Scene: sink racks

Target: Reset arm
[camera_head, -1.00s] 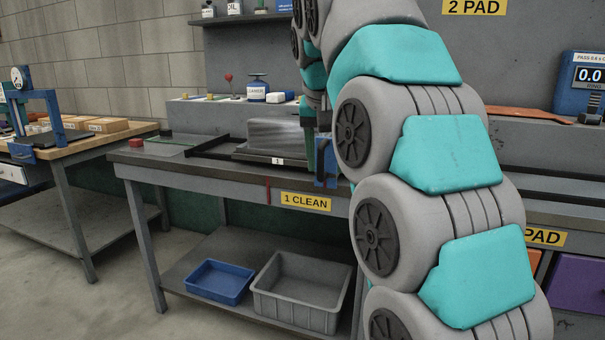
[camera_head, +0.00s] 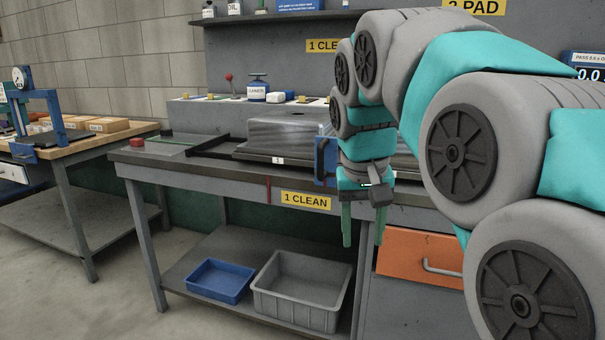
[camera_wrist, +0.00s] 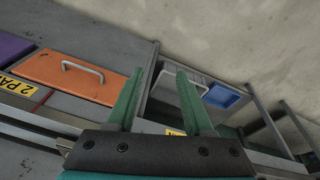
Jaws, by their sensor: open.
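My gripper (camera_head: 362,228) hangs in front of the bench edge, to the right of the "1 CLEAN" label (camera_head: 306,201), with its two green fingers pointing down. The fingers are apart and nothing is between them. The gripper also shows in the wrist view (camera_wrist: 160,98), open and empty, with the floor and bench front beyond. My arm comes in from the right side of the head view and hides part of the bench.
A grey metal block (camera_head: 285,133) sits on the bench beside a blue handle (camera_head: 325,160). An orange drawer (camera_head: 415,255) is below right. A blue bin (camera_head: 219,280) and a grey bin (camera_head: 298,290) stand on the lower shelf. The floor at front left is clear.

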